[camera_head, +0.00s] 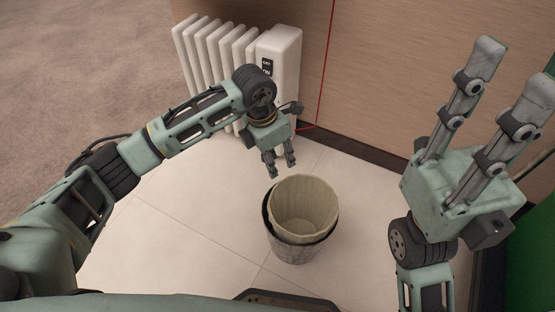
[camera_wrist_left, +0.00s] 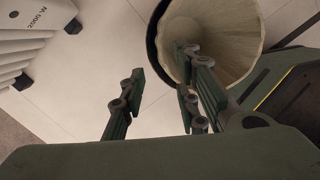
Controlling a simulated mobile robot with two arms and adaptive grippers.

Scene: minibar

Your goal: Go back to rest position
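My left gripper (camera_head: 280,173) reaches in from the left in the head view. It is above and behind the bin, between the bin and the heater. Its fingers are apart with nothing between them; the left wrist view also shows the open fingers (camera_wrist_left: 160,95). My right gripper (camera_head: 512,70) is raised at the right of the head view, close to the camera. Its fingers point up, spread apart and empty.
A dark bin (camera_head: 293,250) with a beige liner stands on the tiles; it also shows in the left wrist view (camera_wrist_left: 235,30). A white heater (camera_head: 280,60) stands by the wooden wall (camera_head: 400,60). A red cable (camera_head: 325,65) runs down the wall. Tile floor lies left of the bin.

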